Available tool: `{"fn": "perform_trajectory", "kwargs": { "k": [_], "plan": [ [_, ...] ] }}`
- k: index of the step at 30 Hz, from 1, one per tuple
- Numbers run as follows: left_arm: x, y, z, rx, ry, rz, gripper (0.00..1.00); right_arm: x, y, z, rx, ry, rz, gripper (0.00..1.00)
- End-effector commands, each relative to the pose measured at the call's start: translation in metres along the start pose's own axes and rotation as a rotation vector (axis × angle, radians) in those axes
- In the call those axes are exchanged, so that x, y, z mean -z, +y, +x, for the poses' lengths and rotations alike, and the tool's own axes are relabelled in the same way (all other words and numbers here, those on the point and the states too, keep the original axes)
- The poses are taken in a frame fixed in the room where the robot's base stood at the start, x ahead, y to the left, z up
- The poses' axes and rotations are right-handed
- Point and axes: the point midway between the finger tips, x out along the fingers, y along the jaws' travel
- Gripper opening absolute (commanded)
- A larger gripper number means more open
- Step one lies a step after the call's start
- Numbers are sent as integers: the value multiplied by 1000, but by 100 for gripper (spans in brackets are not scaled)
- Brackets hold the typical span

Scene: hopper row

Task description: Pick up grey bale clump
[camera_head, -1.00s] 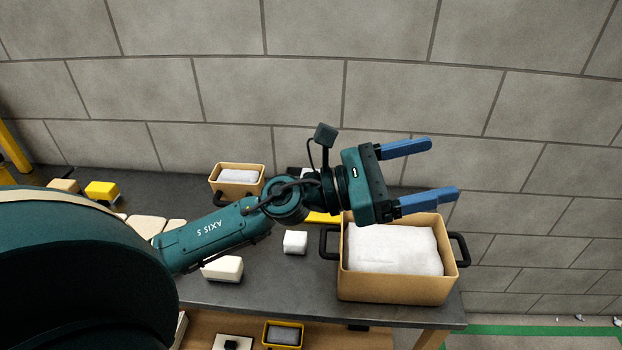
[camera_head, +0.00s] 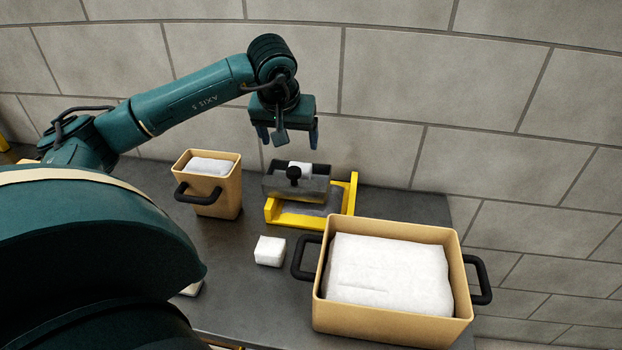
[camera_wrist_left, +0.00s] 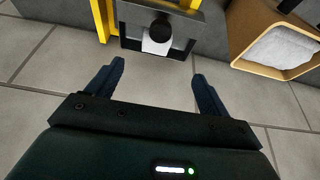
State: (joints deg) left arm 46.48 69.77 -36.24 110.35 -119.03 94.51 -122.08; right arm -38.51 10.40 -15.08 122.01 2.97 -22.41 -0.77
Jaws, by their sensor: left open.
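No thing in view is plainly the grey bale clump. A grey open box (camera_head: 318,187) with a black knob sits on a yellow frame (camera_head: 350,195) on the bench, with a white clump (camera_head: 300,168) partly visible inside. A grey surface shows low in the frame; I cannot tell whether it is a clump. My left gripper (camera_head: 289,135) is open and empty, pointing down above and slightly behind the grey box. In the left wrist view, the open fingers (camera_wrist_left: 158,70) are apart from the box's knob (camera_wrist_left: 161,29) and white clump (camera_wrist_left: 156,46). My right gripper is not in view.
A tan bin (camera_head: 225,190) with white filling stands left of the yellow frame. A large tan bin (camera_head: 390,322) with black handles and white filling stands front right. A white block (camera_head: 270,251) lies between them. The grey wall (camera_head: 400,90) is close behind.

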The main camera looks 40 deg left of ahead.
Motion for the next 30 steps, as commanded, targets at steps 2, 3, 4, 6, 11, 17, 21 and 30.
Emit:
{"fn": "perform_trajectory", "kwargs": {
  "k": [2,3,4,6,11,17,21,30],
  "plan": [
    [-2,0,8,-1,-2,0,80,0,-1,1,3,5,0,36],
    [-2,1,13,-1,-3,0,80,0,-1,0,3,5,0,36],
    [-2,1,17,-1,-4,0,80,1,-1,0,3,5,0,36],
    [-2,1,30,0,-6,0,80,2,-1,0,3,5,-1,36],
    [-2,1,60,-1,-5,-1,80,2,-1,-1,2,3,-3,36],
    [-1,2,80,-3,-2,-1,80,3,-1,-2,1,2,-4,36],
    [0,4,91,-4,-5,0,80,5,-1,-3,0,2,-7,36],
    [3,7,130,-5,-4,-1,80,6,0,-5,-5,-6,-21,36]
  ]
}}
